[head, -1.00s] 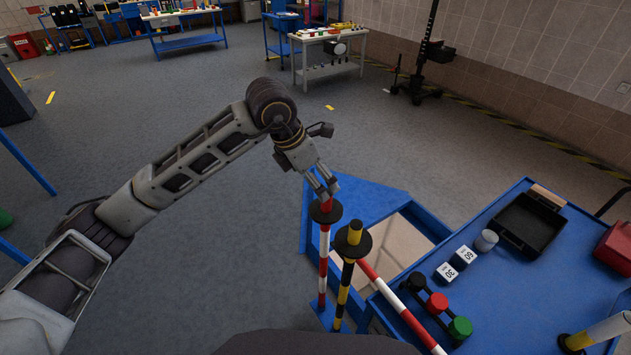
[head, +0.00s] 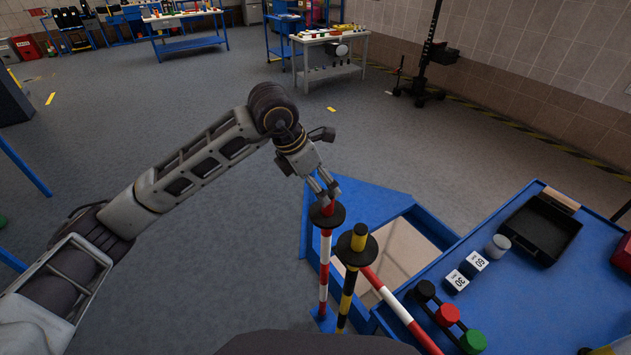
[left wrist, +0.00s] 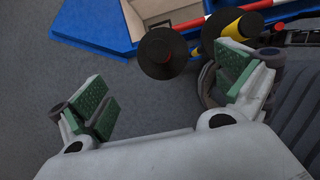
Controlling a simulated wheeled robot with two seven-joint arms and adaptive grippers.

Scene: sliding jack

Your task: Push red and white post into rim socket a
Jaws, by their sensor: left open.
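The red and white post (head: 324,270) stands upright at the near left side of the blue frame (head: 370,205). It has a black disc near its top and a red tip above that. My left gripper (head: 329,191) is just above this tip, pointing down. In the left wrist view my left gripper (left wrist: 165,88) is open with green pads apart. The black disc (left wrist: 163,53) lies beyond the fingers, toward the top of the picture. I cannot tell whether the fingers touch the tip. Rim socket a cannot be made out. My right gripper is not in view.
A yellow and black post (head: 347,295) with its own disc stands close right of the post. A red and white bar (head: 398,308) slants behind it. The blue table (head: 525,285) at right holds a black tray (head: 540,228), number blocks and coloured knobs. Floor at left is clear.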

